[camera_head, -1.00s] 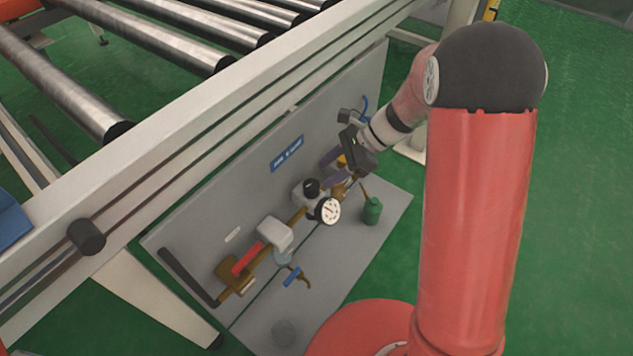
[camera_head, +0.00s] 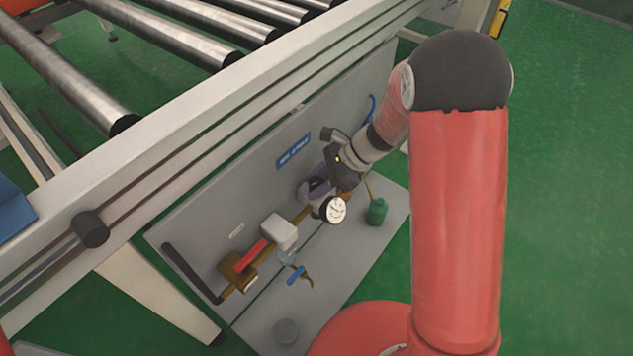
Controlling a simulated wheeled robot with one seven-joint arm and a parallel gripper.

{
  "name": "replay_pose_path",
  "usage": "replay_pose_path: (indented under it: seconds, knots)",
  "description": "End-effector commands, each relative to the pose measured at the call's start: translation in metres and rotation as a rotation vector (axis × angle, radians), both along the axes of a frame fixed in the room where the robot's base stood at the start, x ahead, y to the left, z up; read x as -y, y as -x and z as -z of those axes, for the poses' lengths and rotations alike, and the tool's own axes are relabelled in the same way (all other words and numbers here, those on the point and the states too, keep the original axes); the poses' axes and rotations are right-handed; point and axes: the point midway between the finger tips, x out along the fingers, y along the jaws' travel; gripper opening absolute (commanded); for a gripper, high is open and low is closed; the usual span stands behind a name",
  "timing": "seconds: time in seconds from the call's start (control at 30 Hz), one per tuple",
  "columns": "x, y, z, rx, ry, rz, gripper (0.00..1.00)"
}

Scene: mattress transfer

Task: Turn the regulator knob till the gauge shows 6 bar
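The round white pressure gauge (camera_head: 334,209) with a black rim faces me on the front of the regulator. Its needle and marks are too small to read. The black regulator knob (camera_head: 317,184) sits just above and left of the gauge and is partly covered by my gripper. My gripper (camera_head: 316,190) reaches in from the upper right, with its purplish-grey fingers at the knob. I cannot tell whether the fingers touch the knob or how far apart they are.
The grey panel (camera_head: 205,227) carries a brass pipe line with a red-handled valve (camera_head: 250,254), a light grey block (camera_head: 279,232) and a blue-handled valve (camera_head: 296,275). A green bottle (camera_head: 377,212) stands right of the gauge. The roller conveyor's rail (camera_head: 200,135) runs above.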

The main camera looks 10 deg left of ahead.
Motion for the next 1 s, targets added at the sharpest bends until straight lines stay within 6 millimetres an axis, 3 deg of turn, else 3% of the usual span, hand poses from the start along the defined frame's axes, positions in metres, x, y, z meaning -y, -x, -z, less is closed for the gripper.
replay_pose_path:
  seconds: [0.43,1.0]
  knots:
    - [0.0003,0.0003,0.0006,0.001,-0.001,0.095,0.15]
    - [0.0004,-0.0006,0.0030,0.002,-0.001,0.549,0.15]
